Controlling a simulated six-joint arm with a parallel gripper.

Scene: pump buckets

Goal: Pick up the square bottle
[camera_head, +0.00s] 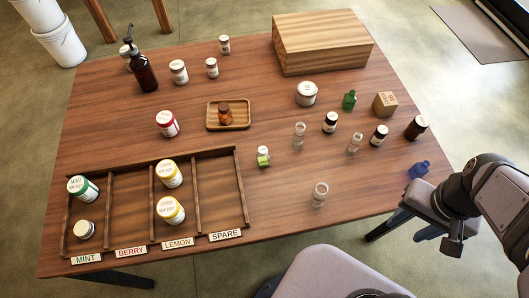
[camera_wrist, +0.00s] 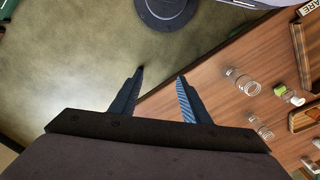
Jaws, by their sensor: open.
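I cannot tell for sure which bottle is the square one. A small blue bottle (camera_head: 418,170) stands near the right edge of the table, close to my arm. A small green bottle (camera_head: 349,99) stands farther back. My gripper (camera_wrist: 160,82) is open and empty in the wrist view. Its two dark blue fingers are well apart, over the floor and the table's edge. In the head view the gripper end is partly hidden by my arm at the lower right.
Clear jars (camera_head: 319,195), dark bottles (camera_head: 417,127) and a wooden cube (camera_head: 385,104) crowd the right side of the table (camera_head: 270,215). A labelled divided rack (camera_head: 240,190) stands at front left, a small tray (camera_head: 245,121) mid-table, a large wooden box (camera_head: 320,42) behind.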

